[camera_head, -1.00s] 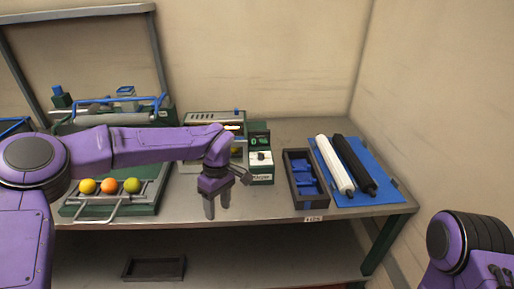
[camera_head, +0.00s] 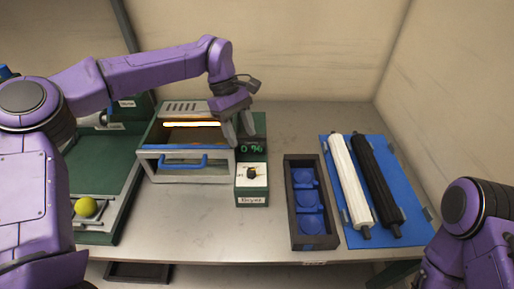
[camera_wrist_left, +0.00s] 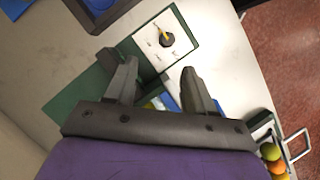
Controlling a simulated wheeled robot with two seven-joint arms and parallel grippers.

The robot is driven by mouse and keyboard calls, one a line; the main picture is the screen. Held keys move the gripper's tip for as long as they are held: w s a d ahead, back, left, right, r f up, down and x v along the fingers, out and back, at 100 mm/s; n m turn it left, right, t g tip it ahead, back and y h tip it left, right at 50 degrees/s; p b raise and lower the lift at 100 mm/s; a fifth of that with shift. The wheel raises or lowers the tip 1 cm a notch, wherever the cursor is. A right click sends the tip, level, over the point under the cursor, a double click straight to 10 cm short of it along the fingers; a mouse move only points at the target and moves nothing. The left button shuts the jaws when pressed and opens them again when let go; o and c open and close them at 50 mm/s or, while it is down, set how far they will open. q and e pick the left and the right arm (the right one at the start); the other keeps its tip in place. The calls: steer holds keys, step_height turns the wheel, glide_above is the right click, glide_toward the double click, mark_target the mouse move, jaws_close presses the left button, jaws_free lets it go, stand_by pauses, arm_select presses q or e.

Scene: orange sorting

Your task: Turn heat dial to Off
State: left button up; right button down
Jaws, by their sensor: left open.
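The heat dial (camera_head: 252,173) is a small dark knob with a yellow-orange pointer on the white face of a green control box (camera_head: 263,190). Above it, a green display (camera_head: 251,149) reads about "0 %", partly beside my fingers. My left gripper (camera_head: 238,141) is open and empty, fingers down, just behind and above the dial, apart from it. In the left wrist view, the dial (camera_wrist_left: 167,41) with its yellow pointer lies beyond the open fingers of the left gripper (camera_wrist_left: 152,74). The marks around it are too small to read. My right gripper is out of view.
A heater box (camera_head: 188,174) with a blue handle and a glowing bar stands left of the dial box. A dark tray (camera_head: 291,219) with blue inserts and a blue mat (camera_head: 385,163) with white and black rollers lie right. The bench front is clear.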

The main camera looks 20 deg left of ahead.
mark_target(251, 170)
arm_select(q)
steer(key=s+f, duration=0.1)
steer(key=f, duration=0.1)
steer(key=s+d+f+p, duration=0.1)
steer(key=s+d+f, duration=0.1)
steer(key=s+f, duration=0.1)
steer(key=shift+s+d+f+p, duration=0.1)
steer(key=shift+f+p, duration=0.2)
steer(key=f, duration=0.2)
steer(key=w+d+f, duration=0.1)
steer(key=shift+w+f, duration=0.2)
steer(key=shift+f, duration=0.2)
steer(key=shift+s+r, duration=0.2)
steer(key=shift+s, duration=0.25)
steer(key=shift+c, duration=0.4)
steer(key=shift+w+f, duration=0.1)
jaws_close()
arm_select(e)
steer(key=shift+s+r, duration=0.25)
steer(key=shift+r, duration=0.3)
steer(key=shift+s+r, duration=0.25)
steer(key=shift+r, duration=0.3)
